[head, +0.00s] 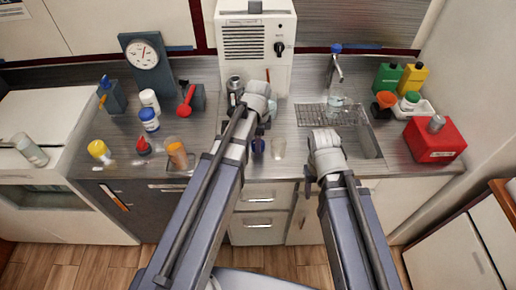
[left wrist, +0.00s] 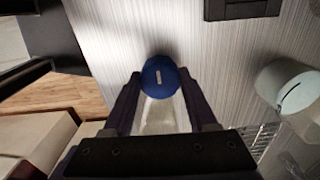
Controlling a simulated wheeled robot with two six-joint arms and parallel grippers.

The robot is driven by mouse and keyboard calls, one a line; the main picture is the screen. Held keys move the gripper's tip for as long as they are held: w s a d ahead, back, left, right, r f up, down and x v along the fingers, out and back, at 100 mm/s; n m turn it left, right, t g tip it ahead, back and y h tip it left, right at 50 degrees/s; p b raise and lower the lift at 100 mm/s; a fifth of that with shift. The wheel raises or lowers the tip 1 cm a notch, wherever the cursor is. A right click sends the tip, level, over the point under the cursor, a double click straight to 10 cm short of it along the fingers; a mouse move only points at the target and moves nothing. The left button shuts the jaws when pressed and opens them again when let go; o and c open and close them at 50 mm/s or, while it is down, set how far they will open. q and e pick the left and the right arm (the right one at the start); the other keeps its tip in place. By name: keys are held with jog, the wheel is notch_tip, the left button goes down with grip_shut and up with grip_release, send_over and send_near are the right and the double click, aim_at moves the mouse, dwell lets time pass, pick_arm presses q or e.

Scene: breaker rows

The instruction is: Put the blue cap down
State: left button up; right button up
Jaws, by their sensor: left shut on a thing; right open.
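The blue cap (left wrist: 159,78) shows in the left wrist view as a round, dark blue piece with a small pale mark. It sits between the tips of my left gripper (left wrist: 159,84), which is shut on it. A pale, translucent shape shows between the fingers below the cap; I cannot tell what it is. In the head view my left gripper (head: 258,147) is low over the counter's front part, left of a clear beaker (head: 278,147). The cap's height over the counter is unclear. My right gripper (head: 309,186) is open near the counter's front edge.
A pale cup-like vessel (left wrist: 288,86) stands right of the cap in the left wrist view. The sink with a drying rack (head: 320,114) is to the right. An orange-filled beaker (head: 177,154) and several bottles stand left. A red container (head: 433,140) is far right.

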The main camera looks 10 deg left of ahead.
pick_arm(q)
jog(key=shift+f, duration=0.65)
jog(key=shift+r, duration=0.15)
pick_arm(e)
jog(key=shift+f, duration=0.5)
jog(key=shift+f, duration=0.1)
pick_arm(q)
jog(key=o, duration=1.3)
jog(key=shift+c, duration=0.2)
notch_tip(320, 180, up, 12)
jog(key=p, duration=1.2)
jog(key=s+d+n+y, duration=0.1)
jog(key=s+d+n, duration=0.8)
jog(key=s, duration=0.5)
jog(key=shift+s+d+n, duration=0.15)
jog(key=shift+d+n, duration=0.2)
jog(key=shift+n, duration=0.85)
pick_arm(e)
notch_tip(320, 180, up, 12)
